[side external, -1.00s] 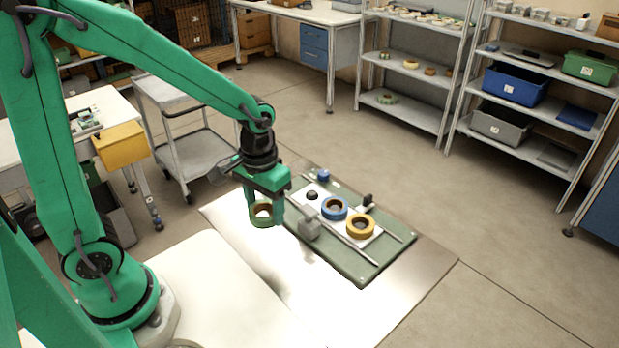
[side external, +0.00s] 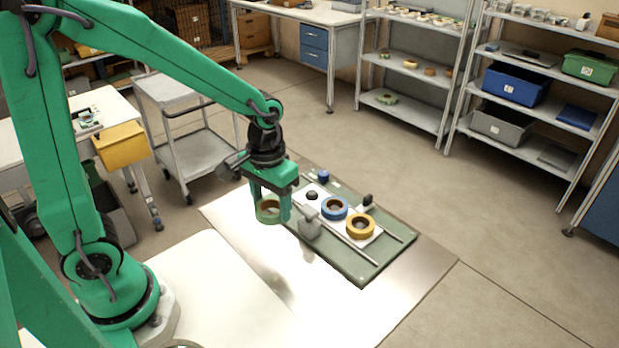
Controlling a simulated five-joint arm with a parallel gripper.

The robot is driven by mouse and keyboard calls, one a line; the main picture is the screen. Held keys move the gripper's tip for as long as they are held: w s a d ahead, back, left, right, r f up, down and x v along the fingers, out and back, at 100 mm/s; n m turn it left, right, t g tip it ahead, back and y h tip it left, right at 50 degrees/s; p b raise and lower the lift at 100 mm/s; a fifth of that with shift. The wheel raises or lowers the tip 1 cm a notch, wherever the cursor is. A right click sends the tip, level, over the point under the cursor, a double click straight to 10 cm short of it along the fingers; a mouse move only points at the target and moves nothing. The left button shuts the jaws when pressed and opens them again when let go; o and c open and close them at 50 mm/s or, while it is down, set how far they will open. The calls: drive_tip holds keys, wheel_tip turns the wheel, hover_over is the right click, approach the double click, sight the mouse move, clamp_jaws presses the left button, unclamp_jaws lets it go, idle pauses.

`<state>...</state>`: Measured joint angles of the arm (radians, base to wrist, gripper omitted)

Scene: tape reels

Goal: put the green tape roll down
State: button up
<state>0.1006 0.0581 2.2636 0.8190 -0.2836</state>
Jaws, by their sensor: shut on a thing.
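The green tape roll (side external: 268,219) is held between the fingers of my gripper (side external: 271,212), which is shut on it. The roll's hole shows, partly in shade. My gripper and the roll are over the left end of the green board (side external: 372,273); whether the roll touches anything below I cannot tell. A blue tape roll (side external: 335,215) and a yellow tape roll (side external: 360,235) lie side by side on a white plate on the board, to the right of my gripper. A small black knob-like piece (side external: 312,195) is on the same plate, left of the blue roll.
A grey block (side external: 309,226) stands on the board just right of the held roll. Two thin rails run along the board. A blue piece (side external: 323,176) and a dark clamp-like piece (side external: 367,201) are at its back. The bright metal sheet (side external: 330,298) in front is clear.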

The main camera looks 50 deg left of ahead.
drive_tip(key=w+d+r, duration=0.2)
drive_tip(key=w, duration=0.4)
drive_tip(key=w+d+r, duration=0.2)
drive_tip(key=w, duration=0.3)
drive_tip(key=shift+w, duration=0.4)
drive_tip(key=shift+a, duration=0.1)
hover_over(313, 192)
wheel_tip(313, 192, down, 7)
drive_tip(key=shift+a, duration=0.1)
drive_tip(key=shift+f, duration=0.1)
drive_tip(key=shift+f, duration=1.9)
drive_tip(key=shift+f, duration=0.6)
drive_tip(key=o, duration=1)
drive_tip(key=shift+c, duration=0.2)
